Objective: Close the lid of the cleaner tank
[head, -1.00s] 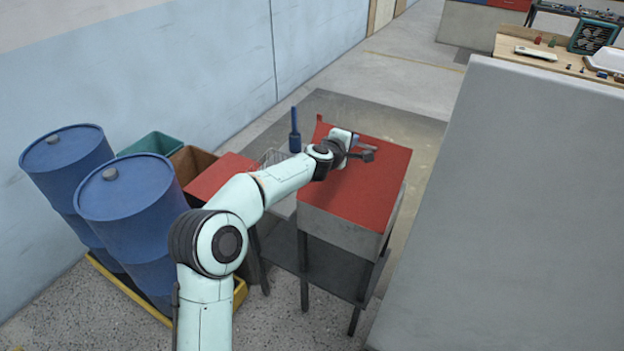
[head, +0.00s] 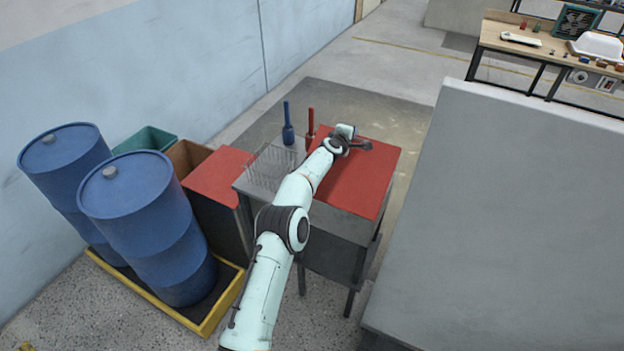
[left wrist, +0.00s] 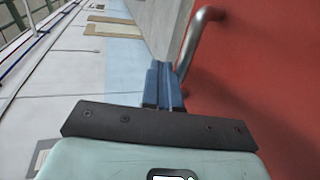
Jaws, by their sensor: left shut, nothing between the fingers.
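The cleaner tank is a grey cabinet on legs (head: 335,258) with a flat red lid (head: 355,185) over its top. The lid looks nearly level in the head view; I cannot tell whether a gap remains under its edge. In the left wrist view the lid (left wrist: 265,100) fills the right side, with a bent metal handle (left wrist: 205,25) on it. My left gripper (head: 364,145) is over the lid's far part. Its blue fingers (left wrist: 163,88) are shut and empty, beside the handle. My right gripper is not in view.
A wire basket (head: 270,165), a blue bottle (head: 288,130) and a red bottle (head: 310,122) stand left of the lid. Blue drums (head: 145,225) and bins (head: 145,140) are further left. A large grey panel (head: 500,220) stands on the right.

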